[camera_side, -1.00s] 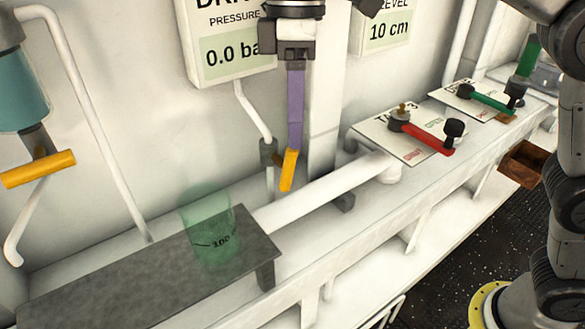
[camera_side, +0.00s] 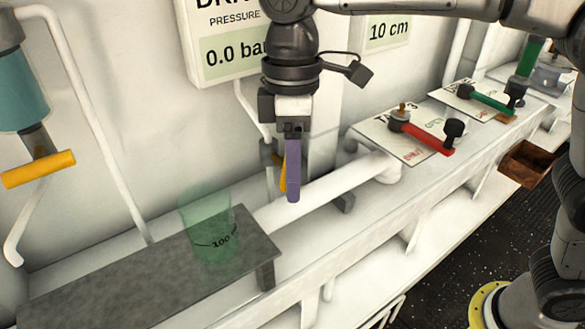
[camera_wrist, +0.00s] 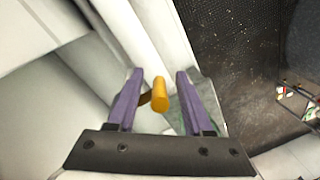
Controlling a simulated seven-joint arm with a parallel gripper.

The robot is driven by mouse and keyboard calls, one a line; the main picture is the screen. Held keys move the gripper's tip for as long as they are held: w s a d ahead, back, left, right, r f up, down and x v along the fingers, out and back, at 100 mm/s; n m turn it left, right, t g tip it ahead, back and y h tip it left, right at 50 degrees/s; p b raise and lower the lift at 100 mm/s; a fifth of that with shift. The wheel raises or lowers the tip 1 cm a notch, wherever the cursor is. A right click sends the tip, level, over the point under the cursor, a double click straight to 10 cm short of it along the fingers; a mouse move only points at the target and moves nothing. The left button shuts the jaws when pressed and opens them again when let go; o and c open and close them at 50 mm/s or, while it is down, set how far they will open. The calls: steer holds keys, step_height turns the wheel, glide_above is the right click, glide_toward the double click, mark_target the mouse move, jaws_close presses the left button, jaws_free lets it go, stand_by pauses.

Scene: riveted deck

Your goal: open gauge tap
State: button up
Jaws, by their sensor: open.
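The gauge tap (camera_side: 267,154) sits on the thin pipe below the pressure panel. Its yellow handle (camera_side: 283,179) hangs down and is mostly hidden behind my finger in the side view. My gripper (camera_side: 293,197) is at the handle, with its purple fingers pointing down. In the wrist view the yellow handle (camera_wrist: 159,96) stands between the two open fingers of my gripper (camera_wrist: 159,74), with a gap on each side. The fingers do not appear to touch it.
A pressure panel (camera_side: 225,60) reading 0.0 bar hangs above. A thick white pipe (camera_side: 325,193) runs just below. A clear green beaker (camera_side: 208,228) stands on a grey shelf (camera_side: 110,275) at left. A red-handled valve (camera_side: 428,138) and a green-handled valve (camera_side: 490,101) are at right.

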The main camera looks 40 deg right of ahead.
steer(key=shift+a, duration=0.1)
jaws_close()
steer(key=shift+h, duration=1.3)
steer(key=shift+c, duration=0.9)
jaws_free()
steer(key=shift+a, duration=0.1)
steer(key=shift+o, duration=0.9)
